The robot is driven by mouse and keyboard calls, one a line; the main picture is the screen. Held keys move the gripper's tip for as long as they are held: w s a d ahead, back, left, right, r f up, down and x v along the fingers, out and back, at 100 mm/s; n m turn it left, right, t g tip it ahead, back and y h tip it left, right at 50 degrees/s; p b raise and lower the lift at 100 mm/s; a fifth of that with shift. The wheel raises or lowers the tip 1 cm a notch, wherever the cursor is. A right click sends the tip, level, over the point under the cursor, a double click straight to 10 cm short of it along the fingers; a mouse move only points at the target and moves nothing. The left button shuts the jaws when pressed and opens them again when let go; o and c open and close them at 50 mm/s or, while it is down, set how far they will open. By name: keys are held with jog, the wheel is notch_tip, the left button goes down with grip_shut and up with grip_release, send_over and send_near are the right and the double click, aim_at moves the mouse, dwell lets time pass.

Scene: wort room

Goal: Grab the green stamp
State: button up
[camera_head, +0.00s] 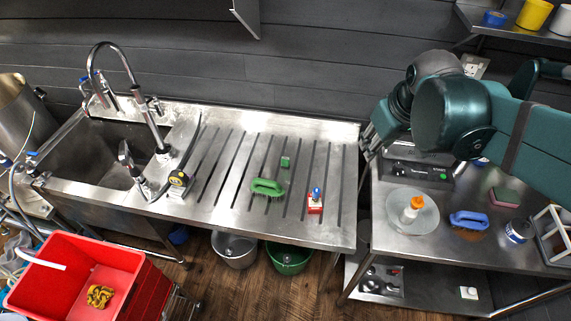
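A small green block (285,162), which may be the green stamp, sits on the ribbed steel drainboard (225,205). In front of it and a little left lies a larger green piece with a looped handle (267,187), which looks like a scrub brush. To the right stands a red block with a blue handle (315,202). My gripper (366,152) hangs past the drainboard's back right corner, to the right of both green things and apart from them. Its fingers are small and dark here, so its opening is unclear.
A sink with a tall faucet (100,62) is at left, with a small black-and-yellow item (179,179) beside it. A red crate (70,250) stands front left.

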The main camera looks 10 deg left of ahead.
jog(key=w+a+f+n+g, duration=0.2)
jog(key=w+a+f+n, duration=0.15)
jog(key=w+a, duration=0.35)
jog(key=n+g+b, duration=0.2)
jog(key=n+g, duration=0.1)
jog(key=n, duration=0.5)
send_over(285, 158)
jog(key=shift+m+h, duration=0.25)
jog(key=shift+h, duration=0.15)
jog(key=f, duration=2.1)
jog(key=shift+s+d, duration=0.1)
jog(key=shift+d, duration=0.25)
jog(key=shift+a+f, duration=0.3)
jog(key=shift+f, duration=0.1)
jog(key=shift+f, duration=1.2)
jog(key=shift+f, duration=0.1)
